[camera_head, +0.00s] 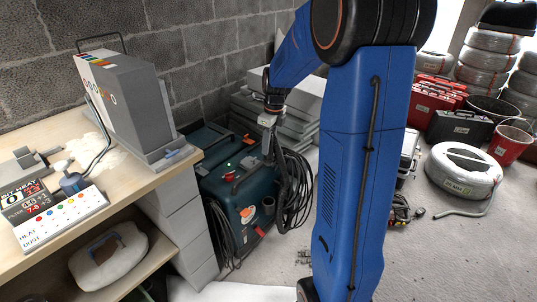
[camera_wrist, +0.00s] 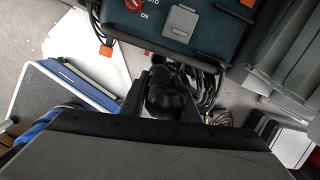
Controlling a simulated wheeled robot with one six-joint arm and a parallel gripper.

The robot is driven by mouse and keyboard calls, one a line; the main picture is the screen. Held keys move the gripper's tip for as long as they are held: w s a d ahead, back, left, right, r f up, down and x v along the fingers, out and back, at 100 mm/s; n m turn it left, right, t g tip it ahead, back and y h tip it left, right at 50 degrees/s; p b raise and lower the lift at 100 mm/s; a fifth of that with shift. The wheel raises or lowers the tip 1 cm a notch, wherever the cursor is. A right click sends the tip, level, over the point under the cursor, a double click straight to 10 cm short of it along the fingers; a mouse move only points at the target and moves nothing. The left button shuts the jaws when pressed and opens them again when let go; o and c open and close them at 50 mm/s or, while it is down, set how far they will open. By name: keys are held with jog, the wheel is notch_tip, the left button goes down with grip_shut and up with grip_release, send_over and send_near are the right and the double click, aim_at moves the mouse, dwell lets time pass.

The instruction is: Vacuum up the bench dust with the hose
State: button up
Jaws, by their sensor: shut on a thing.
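The vacuum (camera_head: 213,203), a dark teal box with a red knob, stands on the floor beside the bench (camera_head: 150,183). Its top, with the knob and the word ON, shows in the wrist view (camera_wrist: 225,42). Pale dust (camera_head: 108,163) lies on the bench top around a grey machine. My gripper (camera_head: 268,122) is above the vacuum's right side, shut on the dark hose (camera_head: 283,185), which hangs down beside the vacuum. In the wrist view my gripper (camera_wrist: 165,92) has the black hose end (camera_wrist: 168,97) between its fingers. The hose's full run is partly hidden.
A grey machine (camera_head: 125,97), a blue-based tool (camera_head: 71,184) and a control panel (camera_head: 58,219) stand on the bench. Grey slabs (camera_head: 295,122) are stacked behind the vacuum. A white coil (camera_head: 463,172), cases and buckets stand at the right. Open floor (camera_head: 440,255) lies at front right.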

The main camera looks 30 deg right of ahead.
jog(key=shift+r, duration=4.4)
